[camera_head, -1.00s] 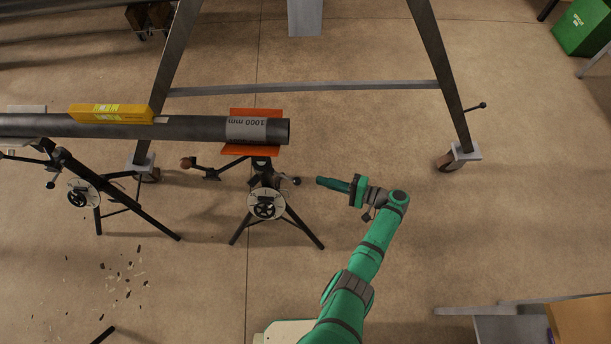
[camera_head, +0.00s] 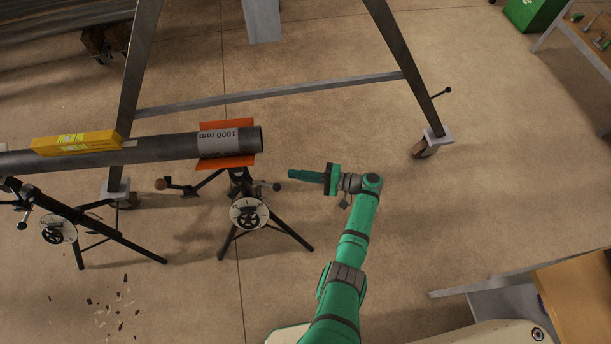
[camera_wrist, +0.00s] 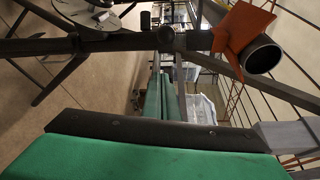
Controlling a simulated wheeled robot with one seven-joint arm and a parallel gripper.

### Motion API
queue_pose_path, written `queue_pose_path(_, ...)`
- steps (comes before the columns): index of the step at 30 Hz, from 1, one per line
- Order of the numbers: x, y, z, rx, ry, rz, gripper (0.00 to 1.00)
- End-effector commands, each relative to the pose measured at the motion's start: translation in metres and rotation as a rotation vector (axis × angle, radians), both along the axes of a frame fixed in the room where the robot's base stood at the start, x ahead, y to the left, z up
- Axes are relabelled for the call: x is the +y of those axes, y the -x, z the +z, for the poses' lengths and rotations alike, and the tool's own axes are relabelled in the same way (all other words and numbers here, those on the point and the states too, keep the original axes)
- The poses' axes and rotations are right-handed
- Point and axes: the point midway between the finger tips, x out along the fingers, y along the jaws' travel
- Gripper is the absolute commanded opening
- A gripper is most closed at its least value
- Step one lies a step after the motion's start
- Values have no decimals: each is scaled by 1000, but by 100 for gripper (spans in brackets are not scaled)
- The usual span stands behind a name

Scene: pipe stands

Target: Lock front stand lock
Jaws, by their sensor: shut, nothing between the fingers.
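The front stand (camera_head: 249,213) is a black tripod with a round handwheel plate, under the pipe's right end. A short lever with a dark knob (camera_head: 277,187) juts from its right side and looks like the lock. My gripper (camera_head: 291,174) is shut and empty. Its green tip points left, just right of and slightly above that knob in the picture, apparently not touching. In the wrist view, my green fingers (camera_wrist: 161,97) are together, pointing at the stand's dark post (camera_wrist: 85,44). A dark round knob (camera_wrist: 165,38) shows just beyond the tips; the exact gap is unclear.
A grey pipe (camera_head: 160,149) rests in the stand's orange cradle (camera_head: 228,161), with a yellow level (camera_head: 77,142) on it. Another stand (camera_head: 58,229) is at left. A steel gantry frame (camera_head: 270,96) stands behind. Floor right of my arm is clear up to a table (camera_head: 575,290).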

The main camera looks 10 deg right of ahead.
Motion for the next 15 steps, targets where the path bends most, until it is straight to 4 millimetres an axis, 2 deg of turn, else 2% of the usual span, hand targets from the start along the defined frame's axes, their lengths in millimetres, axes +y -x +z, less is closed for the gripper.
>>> queue_pose_path(8, 49, -20, -3, 1, 0, 2, 0)
queue_pose_path(15, 47, 9, 2, 0, -2, -3, 0)
